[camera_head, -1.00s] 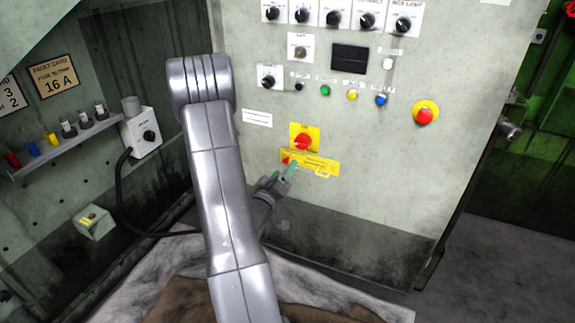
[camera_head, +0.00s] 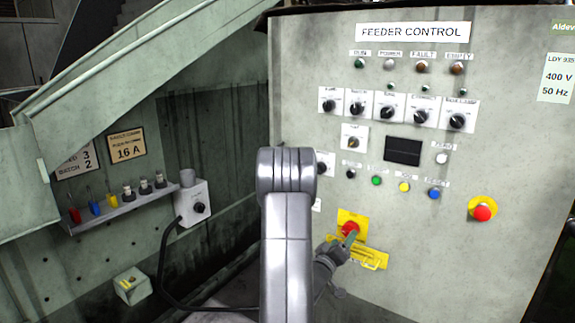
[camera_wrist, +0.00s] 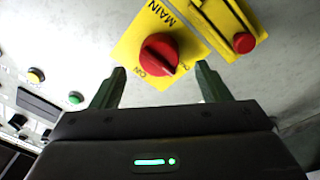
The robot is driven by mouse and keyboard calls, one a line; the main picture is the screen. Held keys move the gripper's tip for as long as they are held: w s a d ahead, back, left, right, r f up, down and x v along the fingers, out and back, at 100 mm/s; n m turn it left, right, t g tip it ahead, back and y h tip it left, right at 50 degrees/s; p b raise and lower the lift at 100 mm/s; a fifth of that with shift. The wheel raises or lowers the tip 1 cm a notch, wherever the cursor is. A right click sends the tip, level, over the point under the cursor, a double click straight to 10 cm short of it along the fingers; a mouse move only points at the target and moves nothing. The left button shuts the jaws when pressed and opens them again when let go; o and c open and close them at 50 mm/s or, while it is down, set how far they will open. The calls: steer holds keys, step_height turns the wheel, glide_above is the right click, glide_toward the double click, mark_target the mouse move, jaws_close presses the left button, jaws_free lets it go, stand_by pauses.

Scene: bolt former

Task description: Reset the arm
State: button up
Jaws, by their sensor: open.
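My gripper (camera_head: 350,239) is in front of the feeder control panel, at the red main switch knob (camera_head: 348,229) on its yellow plate (camera_head: 345,215). In the wrist view, the two green fingers of my gripper (camera_wrist: 160,74) stand apart, with the red knob (camera_wrist: 159,54) ahead between them. The knob looks free of the fingers; whether they touch it is unclear. A yellow bar with a red end (camera_wrist: 243,43) sits beside the plate, and it shows below the knob in the head view (camera_head: 372,258). My arm hides part of the panel's left side.
The panel has several selector knobs (camera_head: 387,112), colored buttons (camera_head: 404,187) and a red emergency stop (camera_head: 481,212). At left are a shelf of fuses (camera_head: 120,208), a grey box with a knob (camera_head: 193,204) and a black cable (camera_head: 163,262).

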mark_target(347, 234)
steer(key=x, duration=0.4)
steer(key=shift+w+d, duration=0.1)
steer(key=shift+w, duration=0.05)
